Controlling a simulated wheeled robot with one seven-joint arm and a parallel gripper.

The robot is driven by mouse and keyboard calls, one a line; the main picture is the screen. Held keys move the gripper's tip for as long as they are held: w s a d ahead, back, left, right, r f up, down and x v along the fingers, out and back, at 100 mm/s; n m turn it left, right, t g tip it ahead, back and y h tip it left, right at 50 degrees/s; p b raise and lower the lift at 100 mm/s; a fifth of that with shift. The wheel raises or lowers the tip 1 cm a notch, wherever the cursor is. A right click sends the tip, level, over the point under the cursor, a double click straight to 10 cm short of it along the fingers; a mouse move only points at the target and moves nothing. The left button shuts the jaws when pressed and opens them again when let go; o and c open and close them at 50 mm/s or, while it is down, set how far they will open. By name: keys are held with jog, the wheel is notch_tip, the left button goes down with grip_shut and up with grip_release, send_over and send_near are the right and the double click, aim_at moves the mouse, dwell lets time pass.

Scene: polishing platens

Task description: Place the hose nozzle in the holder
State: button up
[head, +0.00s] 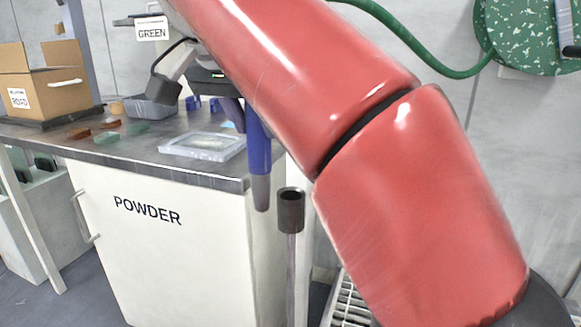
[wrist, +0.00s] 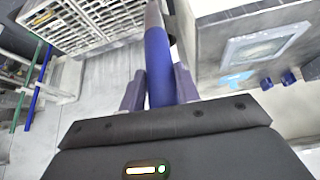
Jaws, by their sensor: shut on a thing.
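The hose nozzle (head: 259,148) is a blue tube with a grey tip pointing down in the head view. My gripper (head: 240,112) is shut on it near its upper part, partly hidden by my red arm. In the wrist view the nozzle (wrist: 158,68) stands between the two purple fingers of my gripper (wrist: 159,88), its tip reaching the top edge. The holder (head: 290,210) is a dark open cup on a thin grey post. In the head view the nozzle tip appears left of the cup, around the height of its rim, and apart from it. Their depth difference is unclear.
A white POWDER cabinet (head: 167,250) with a grey worktop stands left of the holder. A clear tray (head: 204,145), a grey bin (head: 150,107) and a cardboard box (head: 50,88) sit on top. A green hose (head: 420,52) hangs behind my arm. A white grate (head: 349,304) is low right.

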jog(key=w+d+p, duration=0.3)
jog(key=w+d, duration=0.2)
jog(key=w, duration=0.8)
jog(key=shift+a+f+b, duration=0.1)
jog(key=shift+f+b, duration=1.85)
jog(key=shift+f, duration=3.8)
jog(key=shift+f, duration=0.2)
jog(key=o, duration=1.1)
jog(key=shift+o, duration=0.2)
jog(key=shift+r, duration=0.1)
